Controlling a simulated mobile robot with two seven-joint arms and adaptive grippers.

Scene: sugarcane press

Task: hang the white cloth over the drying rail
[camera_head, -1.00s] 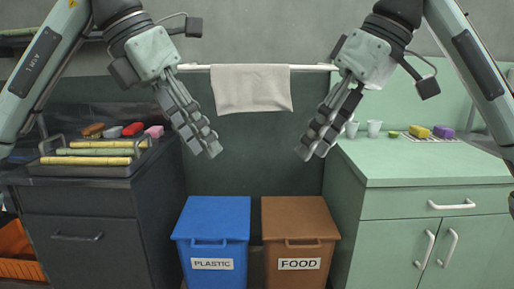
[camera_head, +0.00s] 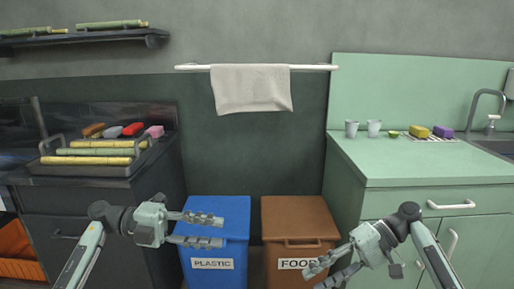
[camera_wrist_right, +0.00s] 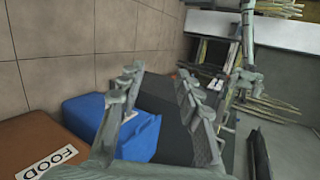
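The white cloth (camera_head: 252,90) hangs draped over the white drying rail (camera_head: 315,67) on the back wall in the head view. Nothing touches it. My left gripper (camera_head: 222,230) is low in front of the blue bin, with its fingers apart and nothing between them. My right gripper (camera_head: 318,277) is low in front of the brown bin, apart from the cloth. In the right wrist view its two fingers (camera_wrist_right: 165,75) are spread with nothing between them.
A blue PLASTIC bin (camera_head: 215,248) and a brown FOOD bin (camera_head: 300,220) stand below the rail. A dark counter (camera_head: 85,182) with a cane rack is on the left. A green counter (camera_head: 420,170) with cups (camera_head: 374,128) and sponges (camera_head: 443,132) is on the right.

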